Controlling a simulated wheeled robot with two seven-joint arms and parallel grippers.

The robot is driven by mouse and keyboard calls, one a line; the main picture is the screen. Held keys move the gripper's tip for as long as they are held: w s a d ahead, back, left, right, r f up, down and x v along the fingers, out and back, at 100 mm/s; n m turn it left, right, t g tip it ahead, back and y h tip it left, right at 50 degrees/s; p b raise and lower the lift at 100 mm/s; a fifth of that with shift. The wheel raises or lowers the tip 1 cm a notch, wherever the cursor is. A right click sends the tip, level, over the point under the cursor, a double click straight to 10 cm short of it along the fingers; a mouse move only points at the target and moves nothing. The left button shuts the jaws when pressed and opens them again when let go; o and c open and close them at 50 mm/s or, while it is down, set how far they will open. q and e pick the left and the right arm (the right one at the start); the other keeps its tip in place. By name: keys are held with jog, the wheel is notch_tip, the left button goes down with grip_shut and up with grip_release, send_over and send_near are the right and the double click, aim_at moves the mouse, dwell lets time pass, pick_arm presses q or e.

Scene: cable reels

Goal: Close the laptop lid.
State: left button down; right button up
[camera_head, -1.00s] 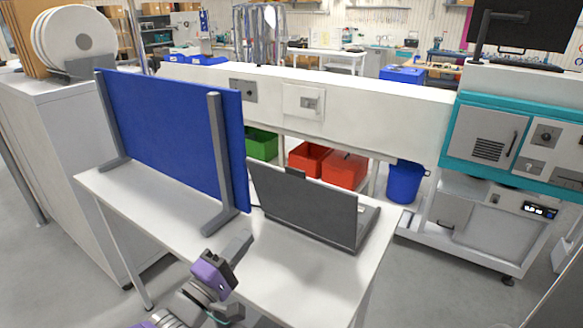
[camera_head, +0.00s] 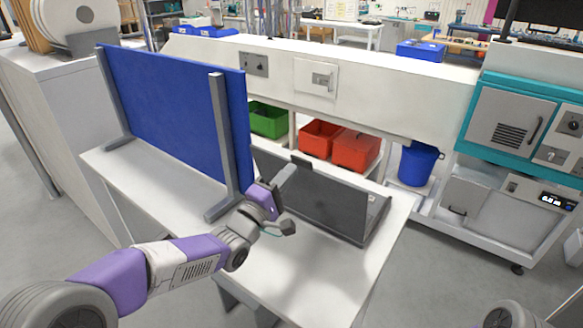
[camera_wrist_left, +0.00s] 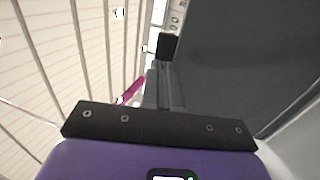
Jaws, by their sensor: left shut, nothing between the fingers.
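The laptop (camera_head: 330,195) stands open on the white table, its dark grey lid upright with the back towards me. A strip of its base (camera_head: 377,212) shows at the right behind the lid. A small black block (camera_head: 301,161) sits at the lid's top edge. My left gripper (camera_head: 291,174) is shut and empty, in front of the lid's left part near the block; I cannot tell whether it touches. In the left wrist view, the lid (camera_wrist_left: 245,60) fills the right side, beside the shut fingers (camera_wrist_left: 164,85). My right gripper is not in view.
A blue partition panel (camera_head: 175,120) with grey feet stands on the table (camera_head: 290,275) left of the laptop. The table's front right is clear. Red bins (camera_head: 355,150), a green bin (camera_head: 268,119) and a blue bucket (camera_head: 417,164) are behind.

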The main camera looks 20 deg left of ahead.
pick_arm(q)
jog(key=shift+x, duration=0.95)
jog(key=shift+w, duration=0.1)
